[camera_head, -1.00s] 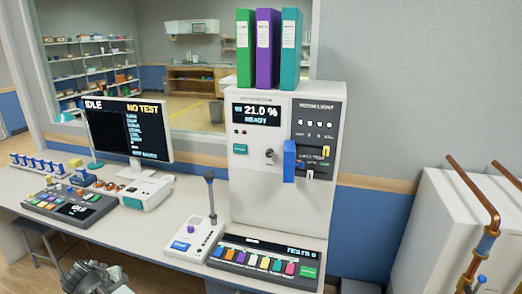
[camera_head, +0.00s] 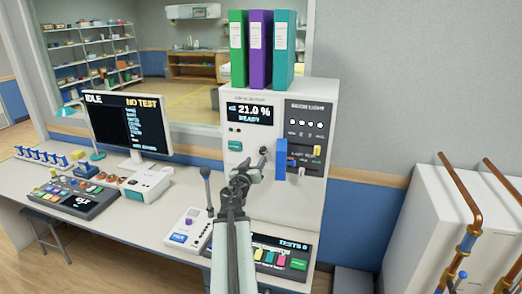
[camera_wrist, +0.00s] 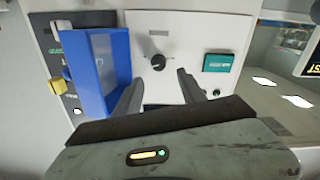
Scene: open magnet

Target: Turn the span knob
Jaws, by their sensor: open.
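A small dark knob (camera_head: 264,151) with a pale pointer sits on the white front of the monitor box (camera_head: 247,200), below a display reading 21.0 % READY. I cannot read a label by it. In the wrist view the knob (camera_wrist: 157,62) stands on the white panel, just beyond and roughly between my fingertips. My gripper (camera_head: 250,166) is open and empty in front of the panel, a little below the knob. In the wrist view my gripper (camera_wrist: 160,80) has its fingers apart on either side, not touching the knob.
A blue block (camera_head: 281,160) juts out right of the knob, close to one finger in the wrist view (camera_wrist: 103,70). A green button (camera_wrist: 218,62) lies on the knob's other side. Binders (camera_head: 259,48) stand on top.

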